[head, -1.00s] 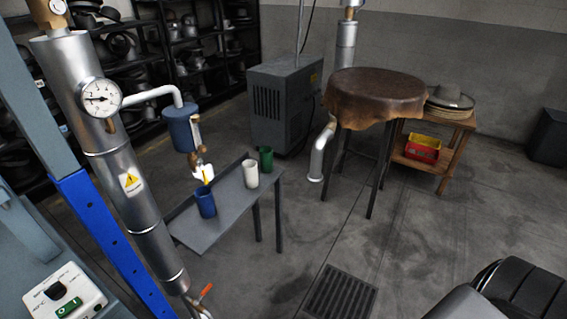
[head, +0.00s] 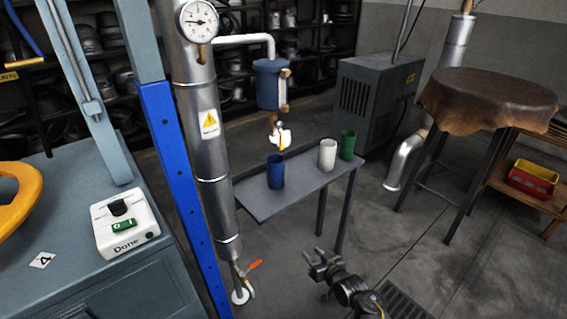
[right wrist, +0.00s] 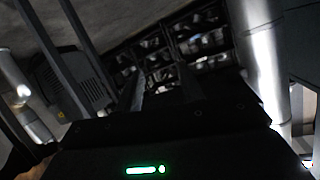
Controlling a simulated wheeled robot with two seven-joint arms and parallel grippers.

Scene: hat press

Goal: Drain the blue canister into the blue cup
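The blue canister (head: 268,85) hangs from a white pipe (head: 243,39) beside the silver column. A pale tap with a yellow part (head: 281,138) is below it. The blue cup (head: 275,172) stands upright on a small grey table (head: 262,206), roughly under the tap; whether it is exactly beneath, I cannot tell. My right gripper (head: 318,262) is low in front of the table, apart from the cup and tap. In the right wrist view its two fingers (right wrist: 160,92) stand apart with nothing between them. My left gripper is not in view.
A white cup (head: 327,155) and a green cup (head: 347,145) stand right of the blue cup. The silver column (head: 208,155) with a gauge (head: 198,21) and a blue post (head: 180,190) are to the left. A red-handled valve (head: 252,266) is low. A leather-topped table (head: 488,95) is right.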

